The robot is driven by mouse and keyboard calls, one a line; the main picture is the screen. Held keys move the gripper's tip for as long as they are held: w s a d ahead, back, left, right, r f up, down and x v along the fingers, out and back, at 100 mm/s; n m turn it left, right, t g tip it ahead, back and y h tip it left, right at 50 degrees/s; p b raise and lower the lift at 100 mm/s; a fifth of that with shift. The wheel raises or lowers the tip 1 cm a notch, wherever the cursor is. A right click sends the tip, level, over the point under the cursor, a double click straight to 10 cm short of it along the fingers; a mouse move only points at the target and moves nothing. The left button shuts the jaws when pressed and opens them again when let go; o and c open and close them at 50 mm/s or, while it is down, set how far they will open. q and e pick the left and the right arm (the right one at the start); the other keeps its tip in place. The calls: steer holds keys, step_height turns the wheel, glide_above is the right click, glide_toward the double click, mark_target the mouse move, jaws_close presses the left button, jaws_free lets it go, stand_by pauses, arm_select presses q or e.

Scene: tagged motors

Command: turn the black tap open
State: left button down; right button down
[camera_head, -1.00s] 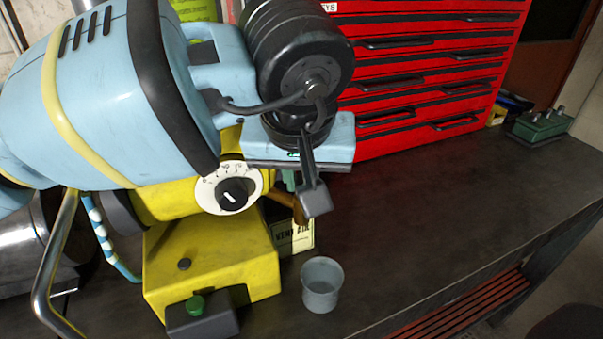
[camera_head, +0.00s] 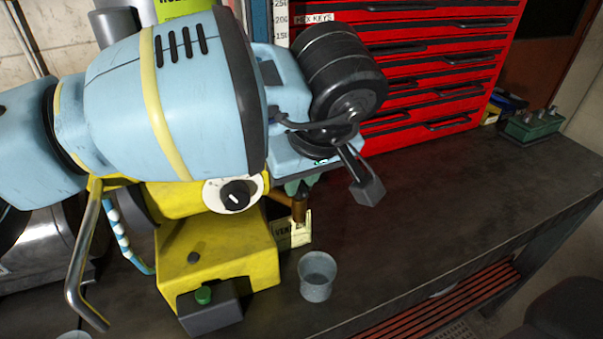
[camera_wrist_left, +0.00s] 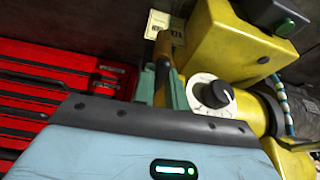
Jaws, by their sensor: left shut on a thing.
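A black round knob (camera_head: 237,195) with a white mark sits on a white dial on the yellow machine's side; it also shows in the left wrist view (camera_wrist_left: 214,95). I cannot tell whether this is the black tap, and no other tap shows clearly. My left gripper (camera_head: 300,188) has greenish fingers and is beside the dial, to its right in the head view. It is shut on a brown upright piece (camera_head: 299,208), which lies between the fingers (camera_wrist_left: 163,85) in the wrist view. What the brown piece joins to is unclear. My right gripper is not in view.
The yellow machine (camera_head: 225,245) has a dark box with a green button in front. A printed card (camera_head: 292,235) stands behind the brown piece. A grey cup (camera_head: 317,276) stands close by. A red drawer cabinet (camera_head: 430,70) is behind. The bench at right is mostly clear.

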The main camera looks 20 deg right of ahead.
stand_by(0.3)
arm_select(q)
steer(key=c, duration=1.4)
jaws_free()
steer(key=shift+c, duration=0.2)
steer(key=v, duration=0.7)
steer(key=shift+r, duration=0.4)
steer(key=shift+s+f, duration=0.1)
steer(key=shift+s, duration=0.1)
